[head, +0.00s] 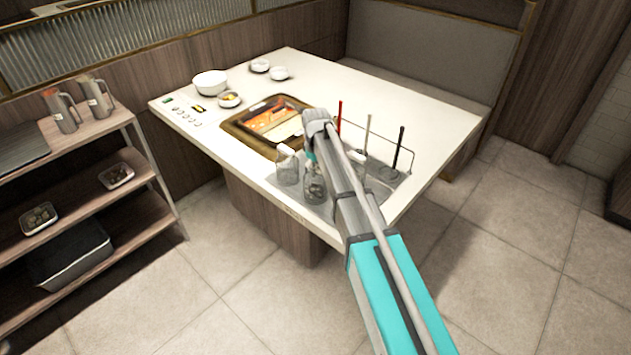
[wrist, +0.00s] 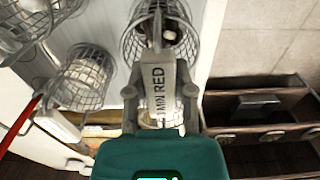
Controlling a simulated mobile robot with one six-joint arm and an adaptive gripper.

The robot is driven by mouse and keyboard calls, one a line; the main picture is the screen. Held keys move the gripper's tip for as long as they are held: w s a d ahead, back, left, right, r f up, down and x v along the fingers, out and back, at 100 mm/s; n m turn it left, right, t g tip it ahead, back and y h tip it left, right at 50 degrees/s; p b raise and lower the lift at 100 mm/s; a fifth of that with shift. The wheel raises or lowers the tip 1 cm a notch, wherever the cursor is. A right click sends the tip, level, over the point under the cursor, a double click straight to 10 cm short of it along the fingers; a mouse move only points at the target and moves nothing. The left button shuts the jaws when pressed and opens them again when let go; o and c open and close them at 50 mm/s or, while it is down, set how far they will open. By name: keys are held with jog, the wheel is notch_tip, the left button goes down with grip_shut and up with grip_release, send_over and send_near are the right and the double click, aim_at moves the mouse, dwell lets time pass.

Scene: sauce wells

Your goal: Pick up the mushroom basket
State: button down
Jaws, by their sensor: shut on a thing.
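My gripper (wrist: 162,93) is shut on an upright pale handle plate (wrist: 158,85) with dark lettering, of which "MIN RED" can be read. The plate belongs to a wire basket (wrist: 130,40) at the top of the wrist view, with dark brown and whitish pieces inside. They may be mushrooms, but they are too small to be sure. In the head view my gripper (head: 308,152) is over the table's near edge, partly hidden by my arm. A wire basket (head: 315,188) shows just below it. I cannot tell whether it is lifted clear.
Another wire basket (head: 287,172) stands just left of the held one. Red (head: 339,115), grey (head: 367,130) and black (head: 399,148) upright handles stand close on the right. A wooden shelf (head: 90,190) stands left; floor between is clear.

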notch_tip(320, 180, up, 3)
jog(key=p, duration=0.2)
jog(key=shift+f+p, duration=0.2)
jog(key=shift+p, duration=0.15)
jog(key=s+d+r+p, duration=0.2)
jog(key=s+r+p, duration=0.8)
jog(key=s, duration=0.3)
jog(key=shift+s+d+r, duration=0.2)
jog(key=shift+s+d, duration=0.15)
jog(key=shift+s, duration=0.15)
dwell(0.4)
